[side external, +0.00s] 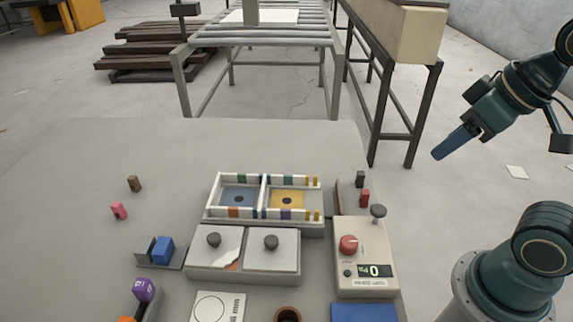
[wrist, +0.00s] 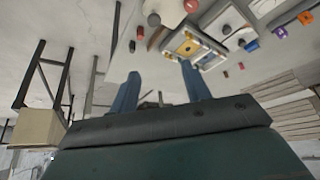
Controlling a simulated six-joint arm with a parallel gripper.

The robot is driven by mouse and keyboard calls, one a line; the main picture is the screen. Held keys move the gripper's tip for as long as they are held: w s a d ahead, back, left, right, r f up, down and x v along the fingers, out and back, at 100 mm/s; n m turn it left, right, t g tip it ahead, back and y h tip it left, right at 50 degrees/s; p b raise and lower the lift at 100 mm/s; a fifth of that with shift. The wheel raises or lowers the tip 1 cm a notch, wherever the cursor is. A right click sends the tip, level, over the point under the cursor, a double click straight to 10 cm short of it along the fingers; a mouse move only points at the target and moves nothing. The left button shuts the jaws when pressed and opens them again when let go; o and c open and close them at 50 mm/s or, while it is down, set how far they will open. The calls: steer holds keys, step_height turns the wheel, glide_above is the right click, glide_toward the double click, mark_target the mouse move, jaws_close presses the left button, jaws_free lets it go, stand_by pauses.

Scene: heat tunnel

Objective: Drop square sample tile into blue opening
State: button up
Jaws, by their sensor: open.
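My gripper (side external: 447,146) is raised at the right, beyond the table's right edge and well away from the tray. In the wrist view its two blue fingers (wrist: 160,72) are apart with nothing between them. A white-walled tray has a blue opening (side external: 228,192) on the left and a yellow opening (side external: 278,194) on the right, each with a dark round spot. In the wrist view the yellow opening (wrist: 187,46) shows near the top. I cannot tell for certain which piece is the square sample tile. A blue block (side external: 163,250) and a grey block (side external: 144,249) stand on the left.
Two lidded boxes with dark knobs (side external: 271,242) stand in front of the tray. A control box with a red knob (side external: 348,244) is at right. Small blocks, including a pink one (side external: 119,211) and purple one (side external: 144,289), are at left. The table's far left is clear.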

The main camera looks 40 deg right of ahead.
steer(key=shift+o, duration=0.5)
steer(key=w+a+f+n+g+y, duration=0.2)
steer(key=w+a+f+n, duration=0.3)
steer(key=w+a+n, duration=0.3)
steer(key=w+a+f+n+g+y, duration=0.2)
steer(key=w+a+f+n, duration=0.3)
steer(key=w+a+n, duration=0.3)
steer(key=w+n+g, duration=0.1)
steer(key=w+n, duration=0.1)
steer(key=w, duration=0.2)
steer(key=shift+f+g+y, duration=0.15)
steer(key=shift+g+y, duration=0.15)
glide_toward(271, 245)
steer(key=shift+w+a+f, duration=0.15)
steer(key=shift+w+f, duration=0.15)
steer(key=shift+f, duration=0.5)
steer(key=shift+w+a+f, duration=0.15)
steer(key=shift+w+f, duration=0.1)
steer(key=shift+f, duration=0.5)
